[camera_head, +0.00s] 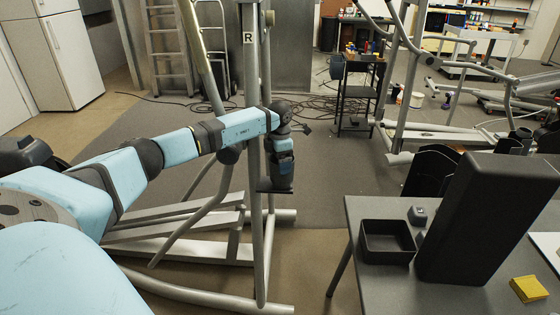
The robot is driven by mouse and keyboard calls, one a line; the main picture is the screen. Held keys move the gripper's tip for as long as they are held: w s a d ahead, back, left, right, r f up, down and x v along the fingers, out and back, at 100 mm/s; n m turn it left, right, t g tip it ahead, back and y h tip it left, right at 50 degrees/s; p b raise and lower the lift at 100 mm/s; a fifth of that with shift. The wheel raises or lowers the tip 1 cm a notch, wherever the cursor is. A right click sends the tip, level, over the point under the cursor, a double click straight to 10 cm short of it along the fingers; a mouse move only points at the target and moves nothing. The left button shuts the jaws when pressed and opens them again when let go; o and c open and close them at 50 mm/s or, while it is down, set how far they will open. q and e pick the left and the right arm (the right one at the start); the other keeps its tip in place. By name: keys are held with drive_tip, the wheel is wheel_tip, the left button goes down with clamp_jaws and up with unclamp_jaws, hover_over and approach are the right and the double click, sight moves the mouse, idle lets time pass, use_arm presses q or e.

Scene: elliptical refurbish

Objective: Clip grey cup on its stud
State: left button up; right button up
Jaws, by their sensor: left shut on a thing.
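My left arm reaches in from the left, and my left gripper (282,172) points down beside the elliptical's upright (254,150), on its right side. The gripper is shut on a small dark grey thing (279,187) at its tips. This may be the grey cup, but it is too small and dark to tell its shape. A dark flat edge shows by the post at the same height; I cannot tell whether it belongs to the held thing. No stud can be made out near the upright. My right gripper is not in view.
A grey table (365,285) at the right holds a black open box (387,250), a small grey block (417,214), a tall dark block (480,220) and yellow notes (528,289). Cables (320,105) lie on the floor behind.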

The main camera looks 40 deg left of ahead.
use_arm(q)
drive_tip(key=o, duration=1)
drive_tip(key=shift+f, duration=0.2)
drive_tip(key=shift+r, duration=0.15)
drive_tip(key=r, duration=1.3)
drive_tip(key=shift+w+a+r, duration=0.15)
drive_tip(key=shift+a+r, duration=0.05)
drive_tip(key=shift+r, duration=0.05)
drive_tip(key=shift+d+f, duration=0.1)
